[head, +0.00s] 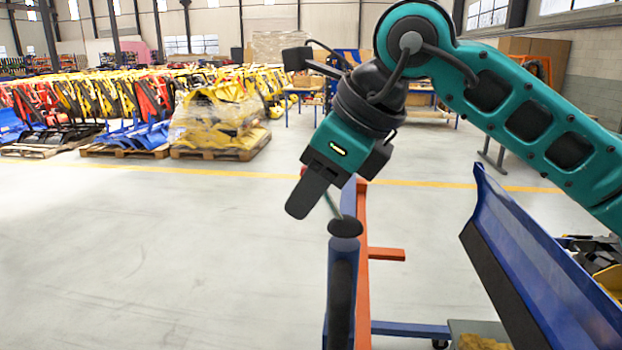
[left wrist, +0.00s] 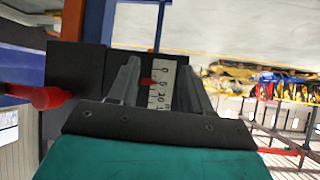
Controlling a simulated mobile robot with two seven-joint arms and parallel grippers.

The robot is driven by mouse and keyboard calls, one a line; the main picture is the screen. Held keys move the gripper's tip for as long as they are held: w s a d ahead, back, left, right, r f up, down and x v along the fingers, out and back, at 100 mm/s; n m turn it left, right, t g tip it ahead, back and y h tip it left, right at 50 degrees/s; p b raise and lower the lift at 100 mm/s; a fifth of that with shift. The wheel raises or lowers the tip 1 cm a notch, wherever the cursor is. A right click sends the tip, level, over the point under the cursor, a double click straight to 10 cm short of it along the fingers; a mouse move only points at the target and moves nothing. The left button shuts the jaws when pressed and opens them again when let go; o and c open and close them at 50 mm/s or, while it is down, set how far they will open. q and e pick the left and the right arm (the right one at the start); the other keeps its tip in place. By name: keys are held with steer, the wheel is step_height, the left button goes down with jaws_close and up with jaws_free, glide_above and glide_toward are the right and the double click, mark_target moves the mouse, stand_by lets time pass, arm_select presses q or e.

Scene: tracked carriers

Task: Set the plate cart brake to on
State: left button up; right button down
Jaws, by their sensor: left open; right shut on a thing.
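My right gripper (head: 316,190) comes in from the upper right in the head view, angled down, and is shut on a thin dark-green lever (head: 332,206). A bit of red shows at its finger edge. The lever rises from a black round cap (head: 345,228) on a blue post (head: 342,260). Most of the lever is hidden behind the fingers. My left gripper (left wrist: 158,75) is open in the left wrist view and outside the head view. Beyond its fingers is a white numbered scale (left wrist: 161,90) with a red marker. No on or off marking is readable.
An orange upright (head: 362,290) with a short side bar stands beside the post. A blue plate with a black edge (head: 540,260) leans at the right. In the left wrist view a red handle (left wrist: 45,97) and dark block are at left. Floor at left is clear.

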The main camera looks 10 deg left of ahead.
stand_by(0.3)
steer(key=c, duration=0.9)
jaws_free()
steer(key=v, duration=1.3)
steer(key=shift+a, duration=0.1)
